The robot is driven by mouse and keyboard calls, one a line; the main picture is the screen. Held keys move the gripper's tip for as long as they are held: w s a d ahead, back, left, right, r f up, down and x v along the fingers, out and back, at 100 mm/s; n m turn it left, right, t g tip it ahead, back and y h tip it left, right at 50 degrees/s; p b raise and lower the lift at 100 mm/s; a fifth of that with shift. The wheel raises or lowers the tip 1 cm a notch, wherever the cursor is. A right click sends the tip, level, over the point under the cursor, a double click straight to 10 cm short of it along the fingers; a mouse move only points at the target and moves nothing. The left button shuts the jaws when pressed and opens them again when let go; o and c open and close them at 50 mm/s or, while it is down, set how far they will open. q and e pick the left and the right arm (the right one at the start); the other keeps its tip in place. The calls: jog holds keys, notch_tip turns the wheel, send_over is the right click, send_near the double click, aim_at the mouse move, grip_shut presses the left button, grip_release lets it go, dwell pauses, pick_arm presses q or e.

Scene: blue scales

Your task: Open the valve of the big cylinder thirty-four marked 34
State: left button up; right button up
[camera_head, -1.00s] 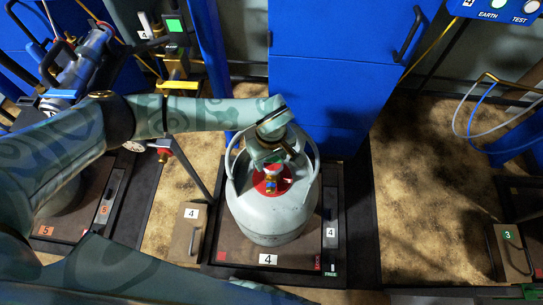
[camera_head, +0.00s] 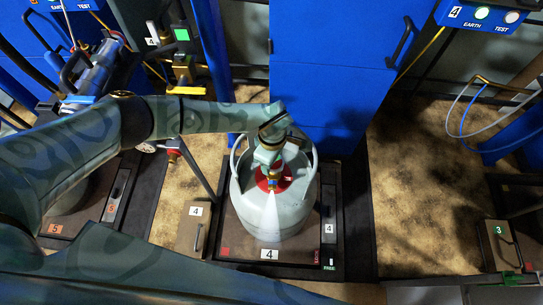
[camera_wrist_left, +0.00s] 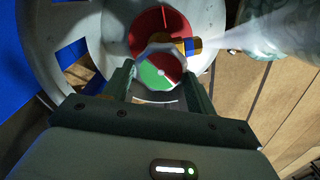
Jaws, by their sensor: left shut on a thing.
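The big grey cylinder (camera_head: 246,202) stands upright on the scale plate labelled 4 (camera_head: 232,245). No 34 is readable on it. Its collar ring surrounds a red disc (camera_head: 284,181) and a brass valve outlet (camera_head: 272,182). A white jet (camera_head: 270,218) sprays from the outlet. My left gripper (camera_head: 270,158) reaches down inside the collar from above. In the left wrist view, the fingers (camera_wrist_left: 160,84) are on either side of the silver valve knob (camera_wrist_left: 160,58), shut on it. The jet (camera_wrist_left: 245,37) also shows there.
A blue cabinet (camera_head: 330,70) stands right behind the cylinder. A box labelled EARTH and TEST (camera_head: 490,20) has a lit green lamp. A post with a hose fitting (camera_head: 185,75) stands to the left.

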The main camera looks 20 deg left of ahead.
pick_arm(q)
jog(key=shift+s+n+p, duration=0.1)
jog(key=shift+n+p, duration=1)
jog(key=shift+n, duration=1.1)
pick_arm(e)
jog(key=shift+w+r, duration=0.3)
jog(key=shift+r, duration=0.3)
jog(key=shift+w+r, duration=0.25)
jog(key=shift+r, duration=0.3)
jog(key=shift+d, duration=0.1)
pick_arm(q)
jog(key=o, duration=1)
notch_tip(320, 180, up, 16)
jog(key=p, duration=0.7)
jog(key=shift+r, duration=0.15)
pick_arm(e)
notch_tip(320, 180, up, 6)
jog(key=w+t, duration=0.1)
jog(key=w, duration=0.2)
jog(key=shift+r, duration=0.25)
